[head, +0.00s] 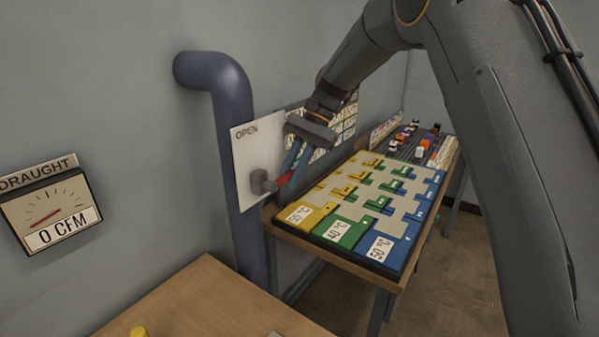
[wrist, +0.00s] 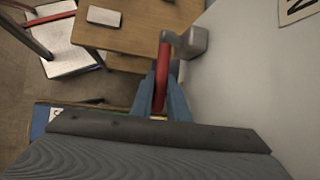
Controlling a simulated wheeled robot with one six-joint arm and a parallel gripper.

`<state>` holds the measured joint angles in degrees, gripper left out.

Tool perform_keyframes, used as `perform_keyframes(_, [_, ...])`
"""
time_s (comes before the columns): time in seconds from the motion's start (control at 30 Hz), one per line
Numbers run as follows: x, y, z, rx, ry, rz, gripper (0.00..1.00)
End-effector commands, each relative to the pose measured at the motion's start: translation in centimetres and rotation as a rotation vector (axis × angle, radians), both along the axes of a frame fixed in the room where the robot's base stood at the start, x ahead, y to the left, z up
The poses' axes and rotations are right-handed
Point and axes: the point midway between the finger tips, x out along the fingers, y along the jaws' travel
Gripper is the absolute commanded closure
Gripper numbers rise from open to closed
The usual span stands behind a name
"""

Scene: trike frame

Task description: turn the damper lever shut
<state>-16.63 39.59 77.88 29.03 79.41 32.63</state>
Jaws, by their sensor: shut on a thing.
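The damper lever has a red handle (head: 284,180) on a grey hub (head: 262,182). It is mounted on a white plate (head: 246,145) marked OPEN, in front of a dark blue pipe (head: 232,110). My gripper (head: 287,178) has its blue fingers closed around the red handle. In the wrist view the fingers (wrist: 162,98) hold the red handle (wrist: 163,62), with the grey hub (wrist: 190,42) beyond. The draught gauge (head: 48,215) on the left reads 0 CFM, its red needle toward the lower left.
A table with yellow, green and blue trays (head: 349,235) labelled with temperatures stands right of the lever. A wooden table (head: 205,300) is in the foreground, with a small yellow object (head: 139,331) at its edge. The wall lies close behind the plate.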

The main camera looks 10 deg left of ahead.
Motion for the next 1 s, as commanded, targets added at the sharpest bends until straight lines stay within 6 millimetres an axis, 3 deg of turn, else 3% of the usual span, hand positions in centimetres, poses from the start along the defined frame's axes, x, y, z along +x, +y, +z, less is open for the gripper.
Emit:
perform_keyframes(0.33, [-0.2, 0.1, -0.1, 0.001, 0.007, 0.002, 1.0])
perform_keyframes(0.37, [-0.2, 0.1, -0.1, 0.002, 0.007, 0.001, 0.8])
perform_keyframes(0.47, [-0.1, 0.0, -0.1, 0.002, 0.006, 0.001, 0.67])
perform_keyframes(0.77, [0.1, -0.2, 0.1, 0.001, 0.002, -0.003, 0.67])
perform_keyframes(1.0, [1.3, -1.3, 2.4, 0.003, -0.001, -0.003, 0.67])
